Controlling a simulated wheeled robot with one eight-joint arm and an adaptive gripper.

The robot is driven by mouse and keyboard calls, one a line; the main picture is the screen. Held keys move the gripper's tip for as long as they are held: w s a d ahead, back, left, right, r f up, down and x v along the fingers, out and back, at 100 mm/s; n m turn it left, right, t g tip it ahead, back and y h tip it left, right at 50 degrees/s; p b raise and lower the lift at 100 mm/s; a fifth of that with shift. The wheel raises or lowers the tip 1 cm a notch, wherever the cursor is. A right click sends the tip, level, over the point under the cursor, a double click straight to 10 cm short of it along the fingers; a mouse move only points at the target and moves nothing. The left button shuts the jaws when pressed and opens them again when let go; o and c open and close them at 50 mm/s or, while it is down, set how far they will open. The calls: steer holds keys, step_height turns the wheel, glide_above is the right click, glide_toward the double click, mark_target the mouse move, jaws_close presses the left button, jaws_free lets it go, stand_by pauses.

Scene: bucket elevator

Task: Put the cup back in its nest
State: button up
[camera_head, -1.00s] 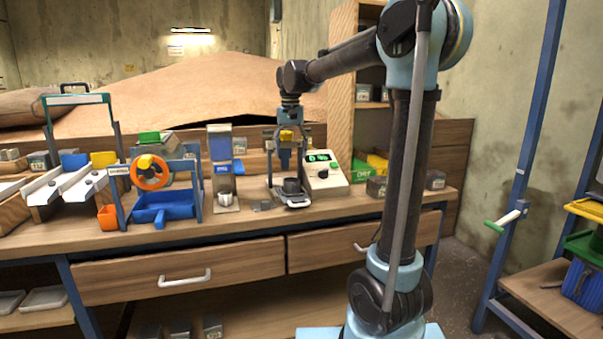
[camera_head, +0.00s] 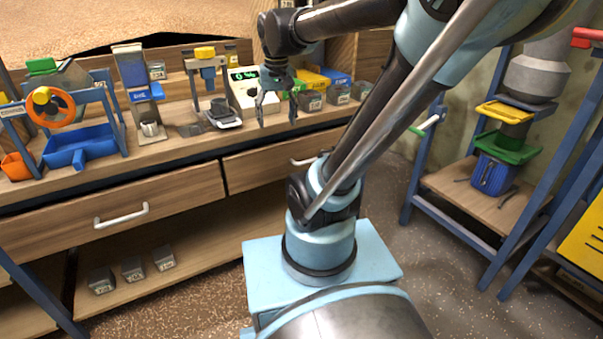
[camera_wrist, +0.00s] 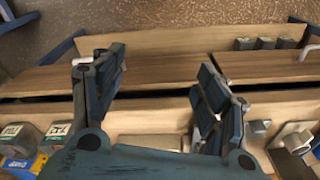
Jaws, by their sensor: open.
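A dark cup (camera_head: 220,108) sits on a pale plate (camera_head: 228,122) under a small stand with a yellow top (camera_head: 205,52), in the head view. A small metal cup-like piece (camera_head: 150,129) stands at the foot of the blue dispenser. I cannot tell which spot is the nest. My gripper (camera_head: 277,118) is open and empty, pointing down by the bench's front edge, to the right of the dark cup and apart from it. The right finger hides part of the bench there.
A box with a green display (camera_head: 245,88) stands just behind my gripper. Labelled grey boxes (camera_head: 310,101) are to its right. A blue tray (camera_head: 75,147) and orange wheel (camera_head: 50,108) are at the left. A blue-framed rack (camera_head: 480,170) stands at the right.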

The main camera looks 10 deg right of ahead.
steer(key=s+d+f, duration=0.5)
steer(key=s+f, duration=0.6)
steer(key=f, duration=0.2)
steer(key=shift+s+f+n+t, duration=0.25)
steer(key=shift+s+n+t, duration=0.05)
steer(key=shift+t, duration=0.1)
steer(key=shift+w+f, duration=0.2)
steer(key=shift+w, duration=0.25)
